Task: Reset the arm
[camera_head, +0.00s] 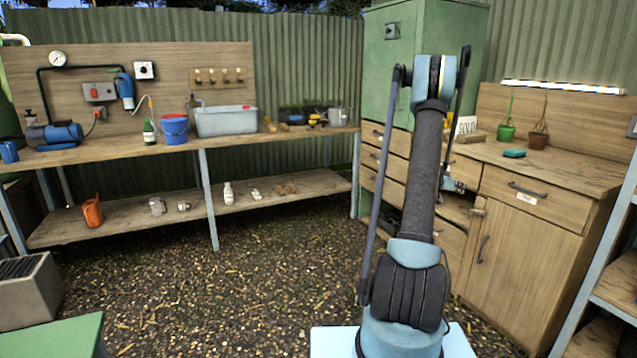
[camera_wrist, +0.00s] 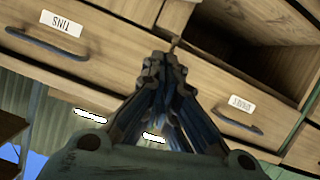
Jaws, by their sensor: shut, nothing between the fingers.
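My arm stands upright in front of the wooden drawer unit (camera_head: 525,230) in the head view, with its upper links folded down behind. My gripper (camera_wrist: 165,65) is shut and empty in the wrist view, its fingertips together in front of the drawer fronts. In the head view only a small part of my gripper shows beside the arm, near the drawers. The wrist view is upside down and shows a drawer labelled TINS (camera_wrist: 62,22) and another labelled drawer (camera_wrist: 243,104). A dark open compartment (camera_wrist: 255,25) lies near the fingertips; I cannot tell whether they touch the unit.
A long workbench (camera_head: 120,152) with a blue bucket (camera_head: 174,130) and a grey tub (camera_head: 226,121) runs along the back left. A green cabinet (camera_head: 390,75) stands behind my arm. Shelving (camera_head: 610,285) is at the right edge. The gravel floor (camera_head: 230,290) at centre left is clear.

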